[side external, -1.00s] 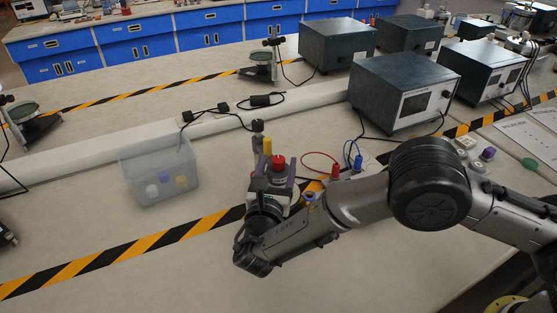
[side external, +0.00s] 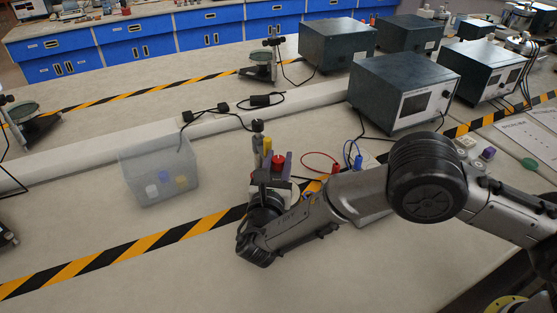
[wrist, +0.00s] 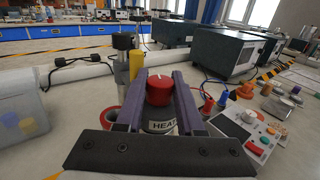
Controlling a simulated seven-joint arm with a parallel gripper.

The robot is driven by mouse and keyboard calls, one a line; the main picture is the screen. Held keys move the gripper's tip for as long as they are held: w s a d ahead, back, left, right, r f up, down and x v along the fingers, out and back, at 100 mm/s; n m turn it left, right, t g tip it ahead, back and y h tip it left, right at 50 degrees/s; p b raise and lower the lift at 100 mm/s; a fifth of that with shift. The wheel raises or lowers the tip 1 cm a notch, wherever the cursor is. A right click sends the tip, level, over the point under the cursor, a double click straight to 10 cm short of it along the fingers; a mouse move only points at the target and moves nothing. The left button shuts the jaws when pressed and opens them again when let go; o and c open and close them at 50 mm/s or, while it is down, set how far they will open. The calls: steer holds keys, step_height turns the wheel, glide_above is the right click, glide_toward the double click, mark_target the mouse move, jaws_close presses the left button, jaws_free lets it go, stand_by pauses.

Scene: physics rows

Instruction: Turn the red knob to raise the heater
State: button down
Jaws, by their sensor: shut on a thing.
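The red knob (wrist: 159,88), with a pale line on its top, sits on a dark round body with a label whose visible letters read "HEA" (wrist: 162,126). In the side external view the knob (side external: 278,161) shows just beyond my wrist. My gripper (wrist: 160,74) has its two purple fingers on either side of the knob, shut on it. In the side external view my gripper (side external: 272,172) is partly hidden by my own wrist. The lower part of the heater is hidden behind the gripper.
A yellow cylinder (wrist: 136,65) and a metal post (wrist: 122,48) stand close behind the knob. A control panel (wrist: 250,130) with buttons and coloured plugs lies to the right. A translucent bin (side external: 157,180) stands to the left.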

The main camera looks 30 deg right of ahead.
steer(key=shift+y, duration=0.3)
steer(key=n+t+y, duration=0.2)
steer(key=n+y, duration=0.1)
steer(key=shift+y, duration=0.3)
steer(key=shift+n+t+y, duration=0.4)
steer(key=shift+n+y, duration=0.5)
steer(key=shift+y, duration=0.5)
steer(key=c, duration=0.5)
jaws_free()
